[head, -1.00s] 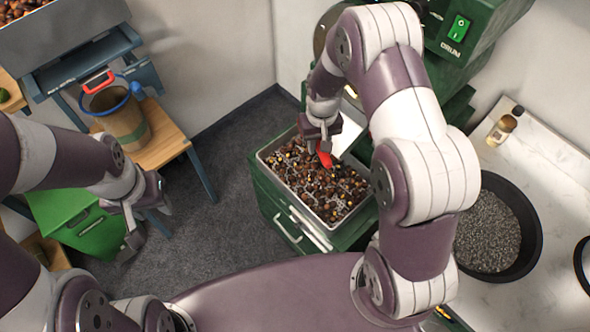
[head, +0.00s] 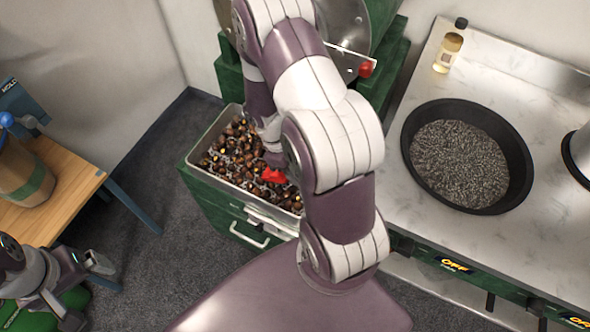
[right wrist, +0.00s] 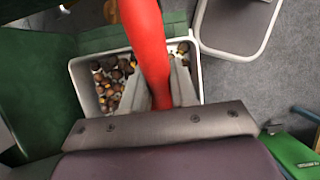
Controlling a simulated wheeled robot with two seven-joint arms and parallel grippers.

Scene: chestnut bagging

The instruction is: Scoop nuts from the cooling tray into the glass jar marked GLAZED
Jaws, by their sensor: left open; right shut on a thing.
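The cooling tray (head: 208,140), a metal-rimmed tray full of dark glossy nuts, sits on a green cabinet in the head view. Its pale rim also shows in the right wrist view (right wrist: 79,92). My right gripper (right wrist: 160,92) is over the tray, shut on a red handle (right wrist: 147,40); the red also shows in the head view (head: 273,175). What the handle carries is hidden. In the head view my arm hides most of that gripper. My left gripper (head: 88,290) is open and empty at the lower left, far from the tray. I see no jar whose label reads GLAZED.
A black round pan (head: 412,160) of grey granular stuff stands on the pale counter (head: 545,90) at right, near a small capped bottle (head: 447,52). Dark floor lies open between stool and cabinet.

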